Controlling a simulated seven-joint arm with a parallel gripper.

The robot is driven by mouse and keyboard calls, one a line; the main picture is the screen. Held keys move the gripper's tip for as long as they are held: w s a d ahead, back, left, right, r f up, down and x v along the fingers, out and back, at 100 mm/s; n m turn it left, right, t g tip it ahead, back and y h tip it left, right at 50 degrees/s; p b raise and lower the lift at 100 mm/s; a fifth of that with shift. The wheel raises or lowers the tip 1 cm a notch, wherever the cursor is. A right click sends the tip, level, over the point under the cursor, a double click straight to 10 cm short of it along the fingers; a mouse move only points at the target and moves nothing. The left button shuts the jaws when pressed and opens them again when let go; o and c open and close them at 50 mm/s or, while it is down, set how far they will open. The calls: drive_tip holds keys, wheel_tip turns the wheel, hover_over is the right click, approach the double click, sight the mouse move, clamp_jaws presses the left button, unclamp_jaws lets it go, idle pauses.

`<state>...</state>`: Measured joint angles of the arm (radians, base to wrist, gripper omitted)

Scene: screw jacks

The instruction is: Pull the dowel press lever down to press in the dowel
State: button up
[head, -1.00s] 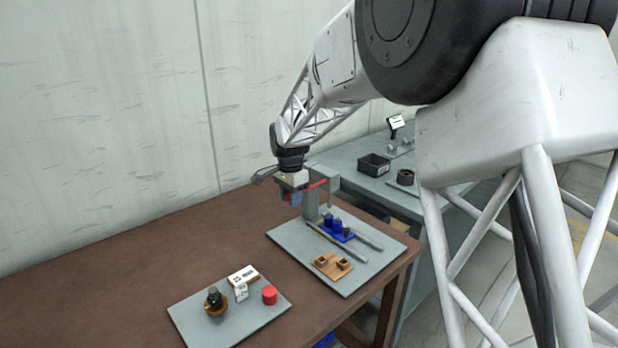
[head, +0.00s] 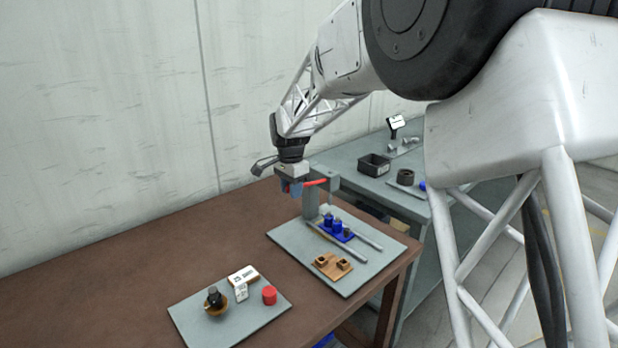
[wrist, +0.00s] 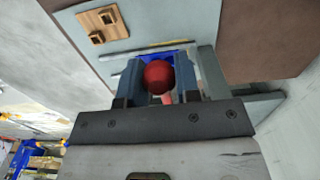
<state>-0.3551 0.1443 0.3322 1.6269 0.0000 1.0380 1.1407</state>
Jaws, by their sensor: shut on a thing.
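The dowel press (head: 311,205) is a grey post on a pale base plate (head: 385,258), with a red lever (head: 318,182) near its top. The lever points left, almost level. My gripper (head: 291,188) is at the lever's left end, above the plate. In the wrist view, the lever's round red knob (wrist: 158,76) sits between the two blue fingers of my gripper (wrist: 160,85), which is shut on it. A blue fixture (head: 338,232) with several upright cylinders stands beside the post. The dowel cannot be made out.
A tan block (head: 325,268) with two square sockets lies on the front of the plate. Nearer, a second plate (head: 240,325) carries a dark-topped round item (head: 214,299), white blocks and a red cylinder (head: 269,295). A grey bench (head: 345,175) behind holds a dark bin (head: 374,164).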

drive_tip(key=shift+r, duration=0.15)
drive_tip(key=shift+w+d+r, duration=0.1)
drive_tip(key=shift+w+r, duration=0.05)
drive_tip(key=shift+r, duration=0.4)
drive_tip(key=shift+w+d+r, duration=0.1)
drive_tip(key=shift+r, duration=0.45)
drive_tip(key=o, duration=0.8)
drive_tip(key=shift+r, duration=0.1)
drive_tip(key=shift+r, duration=3.35)
